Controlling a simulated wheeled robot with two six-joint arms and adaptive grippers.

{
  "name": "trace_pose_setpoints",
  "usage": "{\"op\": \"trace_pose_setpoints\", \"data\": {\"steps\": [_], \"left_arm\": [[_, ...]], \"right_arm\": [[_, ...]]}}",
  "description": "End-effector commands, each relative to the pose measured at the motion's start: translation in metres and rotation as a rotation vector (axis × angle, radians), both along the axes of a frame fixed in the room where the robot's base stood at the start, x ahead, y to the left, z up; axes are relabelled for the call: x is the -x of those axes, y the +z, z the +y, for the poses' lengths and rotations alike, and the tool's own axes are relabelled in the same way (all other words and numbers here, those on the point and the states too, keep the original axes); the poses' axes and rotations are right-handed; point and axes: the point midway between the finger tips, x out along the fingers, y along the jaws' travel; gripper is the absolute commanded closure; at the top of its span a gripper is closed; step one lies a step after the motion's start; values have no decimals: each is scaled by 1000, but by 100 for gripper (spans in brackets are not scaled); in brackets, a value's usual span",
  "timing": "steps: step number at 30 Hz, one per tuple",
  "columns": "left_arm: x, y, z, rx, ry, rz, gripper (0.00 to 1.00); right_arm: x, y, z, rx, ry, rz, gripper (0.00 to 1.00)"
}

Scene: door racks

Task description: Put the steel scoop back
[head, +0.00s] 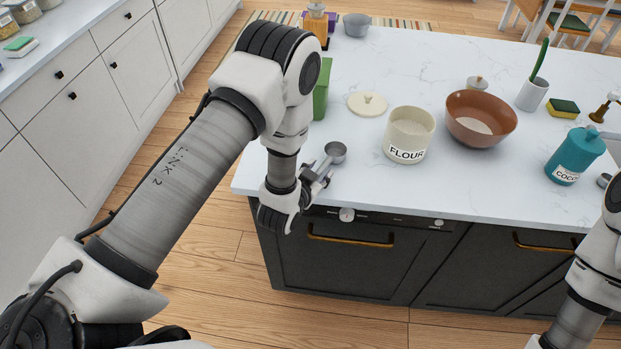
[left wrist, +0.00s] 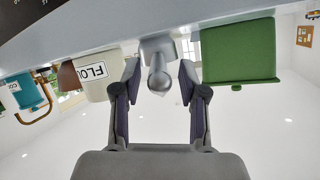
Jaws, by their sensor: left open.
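The steel scoop (head: 336,152) lies near the left front edge of the white counter, its handle pointing toward my left gripper. My left gripper (head: 318,180) is open at the handle end. In the left wrist view, the scoop (left wrist: 158,76) sits between the open fingers (left wrist: 160,86), with gaps on both sides. The cream flour canister (head: 408,140) stands upright and open to the right of the scoop; it also shows in the left wrist view (left wrist: 96,77). A cream lid (head: 368,103) lies behind it. My right arm shows at the right edge, its gripper out of view.
A green box (head: 321,92) stands behind the scoop at the counter's left edge. A brown bowl (head: 481,118), a teal cocoa canister (head: 575,157) and a sponge (head: 563,108) are to the right. The counter between flour and cocoa is clear in front.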

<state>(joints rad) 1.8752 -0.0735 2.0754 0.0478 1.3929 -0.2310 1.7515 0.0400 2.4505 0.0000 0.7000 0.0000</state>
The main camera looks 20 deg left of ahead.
Motion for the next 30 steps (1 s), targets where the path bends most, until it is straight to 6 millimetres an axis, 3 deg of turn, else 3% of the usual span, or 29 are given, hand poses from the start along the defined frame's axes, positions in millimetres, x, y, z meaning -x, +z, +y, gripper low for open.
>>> {"op": "trace_pose_setpoints", "data": {"steps": [12, 20, 23, 25, 27, 30], "left_arm": [[92, 32, 1, -1, -1, 4, 58], [107, 40, 1, 1, 1, 4, 58], [117, 18, 5, 17, 19, 96, 58], [139, -22, 12, 49, 56, 267, 58], [179, -71, 18, 90, 109, 504, 58], [251, -125, 24, 144, 190, 849, 58]], "right_arm": [[0, -29, 0, 0, 0, 1, 100], [0, -30, 0, 0, 0, 1, 100], [0, -30, 0, 0, 0, 1, 100], [0, -30, 0, 0, 0, 1, 100], [0, -30, 0, 0, 0, 1, 100], [0, -30, 0, 0, 0, 1, 100]]}}
